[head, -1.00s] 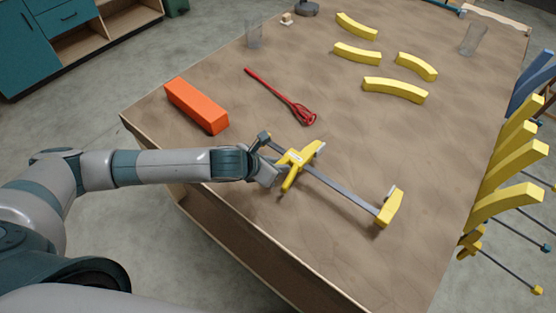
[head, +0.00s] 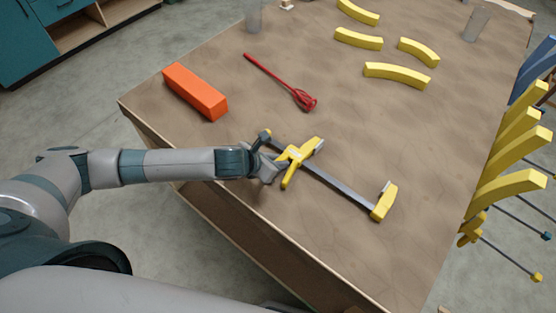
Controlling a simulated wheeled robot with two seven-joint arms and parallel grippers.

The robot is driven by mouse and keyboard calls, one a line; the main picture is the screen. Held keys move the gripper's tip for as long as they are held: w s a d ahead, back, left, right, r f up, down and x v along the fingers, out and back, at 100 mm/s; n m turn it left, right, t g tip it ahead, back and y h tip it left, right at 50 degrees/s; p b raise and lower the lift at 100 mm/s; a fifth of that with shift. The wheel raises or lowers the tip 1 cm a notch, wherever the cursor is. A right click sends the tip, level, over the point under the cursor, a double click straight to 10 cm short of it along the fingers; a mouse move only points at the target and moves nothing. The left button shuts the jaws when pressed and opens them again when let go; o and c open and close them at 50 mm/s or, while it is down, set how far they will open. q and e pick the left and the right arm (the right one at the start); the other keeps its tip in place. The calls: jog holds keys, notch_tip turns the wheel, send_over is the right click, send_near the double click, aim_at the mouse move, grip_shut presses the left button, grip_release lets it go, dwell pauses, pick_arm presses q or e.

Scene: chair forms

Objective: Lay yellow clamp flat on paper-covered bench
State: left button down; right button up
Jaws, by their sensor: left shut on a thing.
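The yellow clamp (head: 298,154) has yellow jaws and a long grey bar that runs right and toward me to a yellow end jaw (head: 384,201). It is over the front left part of the paper-covered bench (head: 330,240). My left gripper (head: 270,160) is shut on the clamp near its yellow sliding jaw and partly hides that end. Whether the clamp touches the paper or hangs just above it, I cannot tell. My right gripper is out of view.
An orange block (head: 195,92) and a red mixing paddle (head: 284,82) lie behind the clamp. Several yellow curved pieces (head: 397,75) and a clear cup (head: 476,23) are farther back. More clamps and yellow forms (head: 512,190) stand off the right edge. The bench's front right is clear.

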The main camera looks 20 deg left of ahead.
pick_arm(q)
jog(key=c, duration=1.4)
grip_release()
jog(key=shift+o, duration=0.3)
jog(key=shift+s, duration=0.1)
jog(key=shift+p+v, duration=0.7)
jog(key=shift+v, duration=3.8)
